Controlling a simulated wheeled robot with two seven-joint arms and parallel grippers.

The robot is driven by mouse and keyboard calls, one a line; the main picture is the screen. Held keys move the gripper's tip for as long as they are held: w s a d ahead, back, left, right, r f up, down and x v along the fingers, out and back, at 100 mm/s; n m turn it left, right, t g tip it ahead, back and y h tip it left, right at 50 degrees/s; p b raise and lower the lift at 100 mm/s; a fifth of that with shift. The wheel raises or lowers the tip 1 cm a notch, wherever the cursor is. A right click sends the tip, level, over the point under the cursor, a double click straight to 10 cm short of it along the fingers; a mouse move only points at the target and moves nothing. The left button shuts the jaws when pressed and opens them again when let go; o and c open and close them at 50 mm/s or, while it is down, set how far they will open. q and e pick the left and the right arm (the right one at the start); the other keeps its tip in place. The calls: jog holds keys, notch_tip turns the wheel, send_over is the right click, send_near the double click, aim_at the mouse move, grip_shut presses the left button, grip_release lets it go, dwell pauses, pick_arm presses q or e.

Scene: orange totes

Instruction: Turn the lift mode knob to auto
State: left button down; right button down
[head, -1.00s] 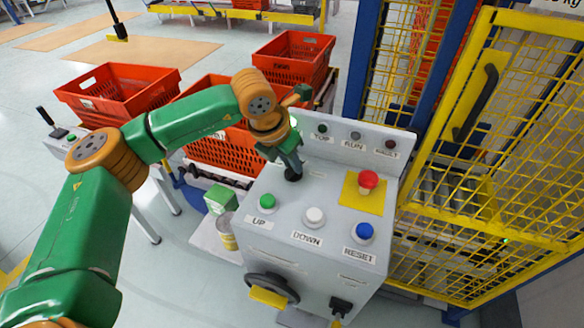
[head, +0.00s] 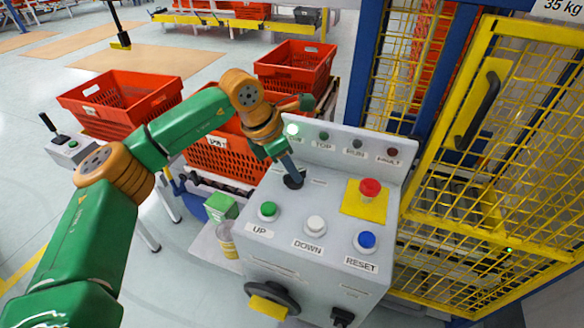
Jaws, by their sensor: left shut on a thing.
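The lift mode knob (head: 293,180) is a black rotary knob on the top face of the grey control box (head: 290,262), at its upper left. My left gripper (head: 292,174) reaches down onto it from the upper left and is shut on it. The fingers hide part of the knob, so I cannot read its pointing direction or its label. My right gripper is not in view.
A green UP button (head: 268,210), white DOWN button (head: 314,224), blue RESET button (head: 366,240) and red emergency stop (head: 370,189) share the panel. Orange totes (head: 118,105) stand behind on the left. A yellow mesh fence (head: 500,140) stands on the right.

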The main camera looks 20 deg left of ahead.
aim_at(281, 188)
pick_arm(q)
jog(key=c, duration=0.8)
grip_release()
jog(key=shift+c, duration=0.2)
jog(key=shift+a+r, duration=0.1)
jog(key=shift+r, duration=0.2)
jog(key=b+v, duration=0.1)
jog(key=v, duration=0.5)
jog(key=shift+r+b, duration=0.2)
jog(key=shift+b, duration=0.15)
jog(key=shift+s+a, duration=0.1)
